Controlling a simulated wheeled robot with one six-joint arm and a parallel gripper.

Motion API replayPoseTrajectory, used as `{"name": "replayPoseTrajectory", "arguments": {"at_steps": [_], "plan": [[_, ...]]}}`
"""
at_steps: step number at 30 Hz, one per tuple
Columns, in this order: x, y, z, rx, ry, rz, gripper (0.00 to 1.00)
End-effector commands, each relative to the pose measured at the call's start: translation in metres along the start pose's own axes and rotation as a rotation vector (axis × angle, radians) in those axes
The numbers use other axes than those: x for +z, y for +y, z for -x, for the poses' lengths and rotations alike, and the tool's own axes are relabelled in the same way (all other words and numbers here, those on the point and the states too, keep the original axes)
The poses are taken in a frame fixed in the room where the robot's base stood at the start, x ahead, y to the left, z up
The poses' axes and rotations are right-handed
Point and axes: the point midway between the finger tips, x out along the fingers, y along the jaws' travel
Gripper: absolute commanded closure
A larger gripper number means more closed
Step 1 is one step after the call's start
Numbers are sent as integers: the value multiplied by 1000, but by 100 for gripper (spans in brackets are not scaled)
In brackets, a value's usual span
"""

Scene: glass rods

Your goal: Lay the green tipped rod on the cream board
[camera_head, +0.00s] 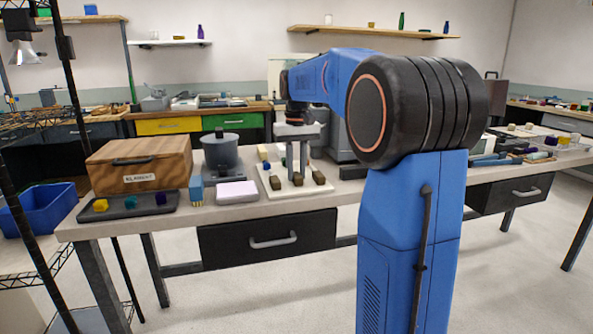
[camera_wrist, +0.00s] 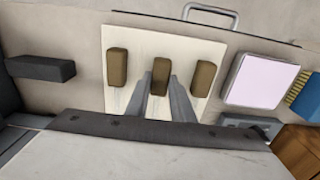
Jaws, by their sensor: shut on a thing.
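The cream board (camera_head: 266,184) lies on the workbench and also fills the middle of the wrist view (camera_wrist: 209,104). Several brown blocks stand along its near edge, including a middle one (camera_wrist: 160,77). My gripper (camera_head: 297,168) points down over the board. In the wrist view my gripper's grey fingers (camera_wrist: 167,86) reach toward the middle block. They are shut on a thin thing that hardly shows; I take it to be the green tipped rod. Its green tip cannot be made out, and I cannot tell whether the rod touches the board.
A pink-white block (camera_head: 237,192) and a blue brush-like thing (camera_head: 196,188) stand left of the board. A grey pot (camera_head: 221,152) and a wooden box (camera_head: 138,163) stand behind them. A dark tray (camera_head: 128,209) holds coloured pieces. A dark block (camera_wrist: 40,69) lies beside the board.

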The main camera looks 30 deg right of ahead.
Motion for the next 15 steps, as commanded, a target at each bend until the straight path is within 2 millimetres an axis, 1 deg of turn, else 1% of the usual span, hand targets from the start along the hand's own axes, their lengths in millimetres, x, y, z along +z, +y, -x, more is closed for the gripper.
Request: {"name": "replayPoseTrajectory", "arguments": {"at_steps": [12, 13, 15], "plan": [[0, 0, -3, 0, 1, 0, 100], [0, 0, -3, 0, 1, 0, 72], [0, 0, -3, 0, 1, 0, 57]]}}
